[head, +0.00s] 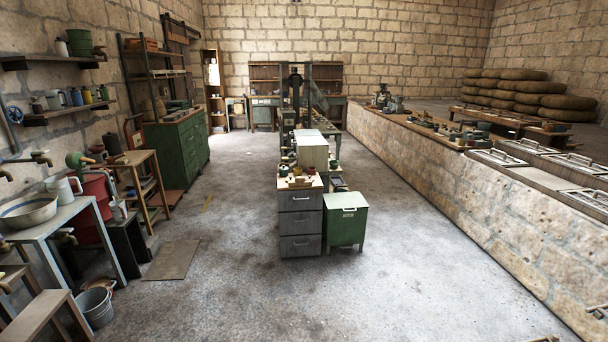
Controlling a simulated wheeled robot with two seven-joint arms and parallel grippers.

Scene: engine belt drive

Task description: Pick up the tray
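No tray can be made out for certain. A small light-wood, tray-like piece (299,183) with small items on it lies on top of the grey drawer cabinet (301,222) in the middle of the room. It is too small in the picture to tell its exact shape. More flat pieces with small parts lie on the long stone ledge at the right, also too small to tell. Neither of my grippers can be made out in the head view.
A green lidded bin (345,226) stands right of the cabinet. A table with a basin (28,211), a bucket (96,307) and a stool (40,315) line the left. The stone ledge (470,190) bounds the right. Floor (220,290) in front is clear.

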